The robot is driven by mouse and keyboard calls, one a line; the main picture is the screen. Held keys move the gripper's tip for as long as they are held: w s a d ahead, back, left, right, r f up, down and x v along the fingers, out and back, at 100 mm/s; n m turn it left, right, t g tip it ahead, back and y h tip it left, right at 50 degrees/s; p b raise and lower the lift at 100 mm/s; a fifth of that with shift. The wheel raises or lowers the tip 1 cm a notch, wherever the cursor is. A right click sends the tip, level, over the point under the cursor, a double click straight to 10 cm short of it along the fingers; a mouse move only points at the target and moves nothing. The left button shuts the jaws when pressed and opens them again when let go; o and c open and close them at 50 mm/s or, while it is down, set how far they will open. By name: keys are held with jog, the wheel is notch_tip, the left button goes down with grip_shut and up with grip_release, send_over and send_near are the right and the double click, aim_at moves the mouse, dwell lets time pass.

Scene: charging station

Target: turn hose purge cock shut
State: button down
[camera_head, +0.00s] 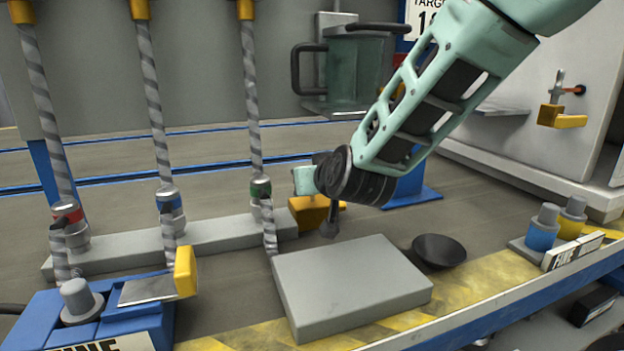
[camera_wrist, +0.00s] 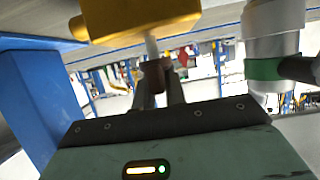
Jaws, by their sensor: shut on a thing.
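The purge cock shows in the head view as a yellow block (camera_head: 310,212) on the bench, right of the hose with the green collar (camera_head: 261,188). In the wrist view, which looks upside down, the yellow block (camera_wrist: 140,18) has a pale stem leading to a small brownish handle (camera_wrist: 153,70). My gripper (camera_wrist: 160,85) is shut on that handle, one dark finger on each side. In the head view my gripper (camera_head: 305,181) sits just above the yellow block, and its fingertips are hidden. I cannot tell the cock's exact turn.
The green-collared fitting (camera_wrist: 265,70) and its dark lever stand close beside my gripper. A blue post (camera_wrist: 38,105) is on the other side. A grey slab (camera_head: 350,285) and a dark bowl (camera_head: 439,250) lie in front. A jug (camera_head: 355,75) stands behind.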

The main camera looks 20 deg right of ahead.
jog(key=shift+r+p, duration=0.15)
jog(key=shift+p, duration=0.75)
jog(key=shift+r+m+h+p, duration=0.1)
jog(key=shift+m+h+p, duration=0.35)
jog(key=shift+p, duration=0.25)
jog(key=m+h+p, duration=0.2)
jog(key=p, duration=0.4)
jog(key=shift+r+g+h, duration=0.15)
jog(key=shift+g+h, duration=0.2)
jog(key=shift+g, duration=0.05)
jog(key=m+g+h+p, duration=0.1)
jog(key=m+h+p, duration=0.1)
jog(key=p, duration=0.3)
jog(key=shift+m+h+p, duration=0.4)
jog(key=shift+m, duration=0.05)
jog(key=m+g+h+p, duration=0.1)
jog(key=p, duration=0.2)
jog(key=shift+f+h, duration=0.3)
jog(key=shift+f, duration=0.05)
jog(key=shift+f+m, duration=0.1)
jog(key=shift+m, duration=0.3)
